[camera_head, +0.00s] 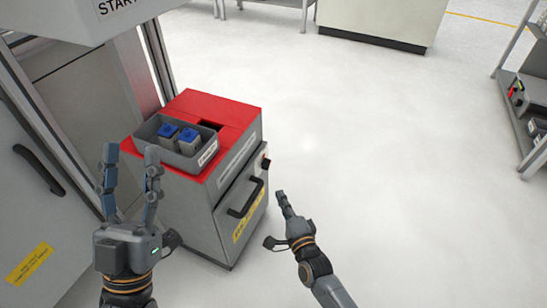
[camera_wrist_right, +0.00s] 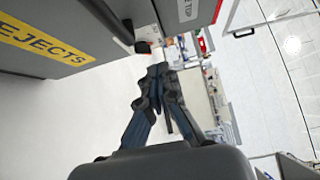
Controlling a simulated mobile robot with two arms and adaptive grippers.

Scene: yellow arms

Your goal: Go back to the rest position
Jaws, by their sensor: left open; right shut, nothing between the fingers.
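My left gripper (camera_head: 131,158) is at the lower left of the head view, pointing up with its two fingers spread apart and nothing between them. It is in front of the grey cabinet with the red top, near the grey bin. My right gripper (camera_head: 281,197) is right of the cabinet, over the open floor, with its fingers together and empty. In the right wrist view its fingertips (camera_wrist_right: 157,72) meet at the middle with nothing held.
A grey cabinet (camera_head: 192,207) with a red top and black handle stands at left. A grey bin (camera_head: 150,148) on it holds two blue-topped items (camera_head: 168,131). A grey machine door (camera_head: 40,215) is far left. Shelving (camera_head: 528,115) stands far right. The middle floor (camera_head: 380,150) is clear.

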